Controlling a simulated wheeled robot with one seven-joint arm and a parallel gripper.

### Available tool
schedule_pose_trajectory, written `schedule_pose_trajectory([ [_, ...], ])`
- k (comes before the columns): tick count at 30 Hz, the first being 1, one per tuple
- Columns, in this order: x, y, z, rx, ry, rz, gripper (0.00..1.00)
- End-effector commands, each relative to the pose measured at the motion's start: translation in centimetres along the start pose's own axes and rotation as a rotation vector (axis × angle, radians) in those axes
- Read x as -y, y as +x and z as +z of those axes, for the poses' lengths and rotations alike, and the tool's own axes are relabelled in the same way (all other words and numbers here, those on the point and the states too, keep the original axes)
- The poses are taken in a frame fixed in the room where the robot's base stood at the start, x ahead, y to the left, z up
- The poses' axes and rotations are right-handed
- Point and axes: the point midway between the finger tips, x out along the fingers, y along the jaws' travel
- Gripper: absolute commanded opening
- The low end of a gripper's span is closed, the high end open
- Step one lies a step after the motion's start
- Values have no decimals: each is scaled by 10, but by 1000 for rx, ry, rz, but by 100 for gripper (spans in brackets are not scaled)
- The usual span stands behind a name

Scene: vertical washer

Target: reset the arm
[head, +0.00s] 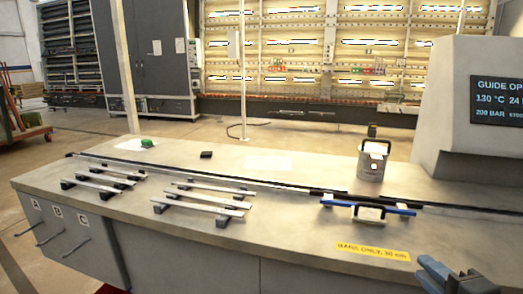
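My gripper (452,276) shows at the bottom right corner of the head view, cut off by the frame edge. It is blue-grey with dark parts near its tip. It is in front of the worktop's front edge, to the right of the yellow label. I see no object held in it, but its finger gap is not clear. The rest of my arm is out of view.
A long grey worktop (290,238) carries several metal bars (198,201) on dark supports, a blue bar (397,211) with a handle and a grey canister (371,162). A machine housing (445,110) with a screen stands right. Lettered handles (47,237) project at left.

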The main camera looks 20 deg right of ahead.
Motion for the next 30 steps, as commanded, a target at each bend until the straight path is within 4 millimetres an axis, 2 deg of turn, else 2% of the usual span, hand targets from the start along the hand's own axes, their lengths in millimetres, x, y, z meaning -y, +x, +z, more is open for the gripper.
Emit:
schedule_pose_trajectory([
  [8,-24,-26,12,4,-195,18,23],
  [14,-48,-59,27,20,-418,33,23],
  [17,-65,-87,39,39,-580,41,23],
  [21,-84,-133,60,78,-830,38,23],
  [25,-94,-178,81,120,-1046,22,23],
  [30,-97,-237,109,173,-1305,-15,23],
])
